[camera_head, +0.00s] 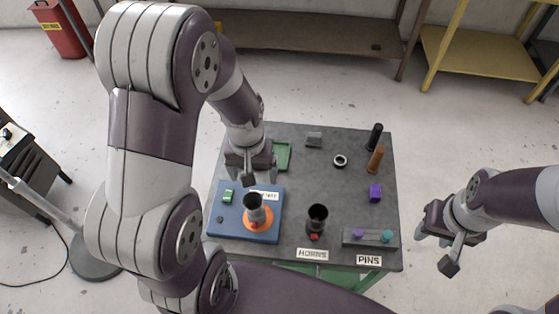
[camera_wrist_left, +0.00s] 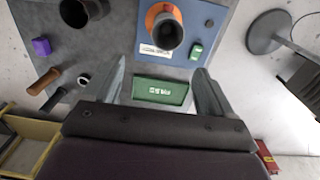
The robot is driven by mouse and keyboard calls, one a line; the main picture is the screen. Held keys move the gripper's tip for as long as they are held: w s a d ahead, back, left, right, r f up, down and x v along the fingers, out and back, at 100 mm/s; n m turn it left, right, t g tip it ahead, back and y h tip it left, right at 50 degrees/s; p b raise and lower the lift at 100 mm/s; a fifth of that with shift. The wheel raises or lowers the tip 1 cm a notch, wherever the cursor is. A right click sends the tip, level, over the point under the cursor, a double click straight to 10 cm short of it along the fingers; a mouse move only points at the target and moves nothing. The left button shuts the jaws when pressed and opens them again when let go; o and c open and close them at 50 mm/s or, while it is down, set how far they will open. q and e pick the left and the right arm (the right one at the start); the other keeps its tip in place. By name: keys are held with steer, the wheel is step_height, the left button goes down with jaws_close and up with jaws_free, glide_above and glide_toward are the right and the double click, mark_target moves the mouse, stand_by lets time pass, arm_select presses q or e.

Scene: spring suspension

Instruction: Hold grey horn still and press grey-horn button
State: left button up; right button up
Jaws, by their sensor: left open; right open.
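A grey horn (camera_head: 254,205) stands upright in an orange ring (camera_head: 262,222) on a blue board (camera_head: 217,232); it also shows in the left wrist view (camera_wrist_left: 168,36). A darker horn (camera_head: 317,214) stands by the HORNS label, with a small red button (camera_head: 314,236) at its base. I cannot clearly make out a button on the grey horn. My left gripper (camera_head: 248,178) is open and empty above the board's far edge, behind the grey horn; its fingers (camera_wrist_left: 162,75) show apart in the wrist view. My right gripper (camera_head: 438,244) is open and empty, off the table's right edge.
A green tray (camera_head: 284,156) lies near my left gripper, and a small green block (camera_head: 228,196) sits on the board. A purple cube (camera_head: 375,192), dark and brown cylinders and a pin holder (camera_head: 350,237) are at the table's right. The table's middle is mostly clear.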

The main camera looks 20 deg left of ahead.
mark_target(253, 202)
arm_select(q)
steer(key=s+f, duration=0.3)
steer(key=shift+s+a, duration=0.15)
steer(key=shift+a, duration=0.25)
step_height(253, 202, down, 2)
steer(key=shift+s+f, duration=0.1)
steer(key=shift+s, duration=0.05)
steer(key=f, duration=0.2)
steer(key=w+f, duration=0.2)
steer(key=f, duration=0.1)
steer(key=shift+w+d+f, duration=0.1)
steer(key=shift+d+f, duration=0.25)
steer(key=shift+f, duration=0.3)
steer(key=shift+s+a+f, duration=0.1)
steer(key=shift+s+a, duration=0.1)
steer(key=shift+s, duration=0.35)
steer(key=shift+w, duration=0.2)
steer(key=shift+w+d, duration=0.1)
steer(key=c, duration=1)
steer(key=o, duration=0.4)
steer(key=c, duration=0.6)
arm_select(e)
steer(key=shift+s+a+r, duration=0.1)
steer(key=shift+s+a, duration=0.1)
steer(key=shift+s, duration=0.3)
steer(key=shift+s+a+r, duration=0.1)
steer(key=shift+s+a, duration=0.1)
steer(key=shift+s, duration=0.3)
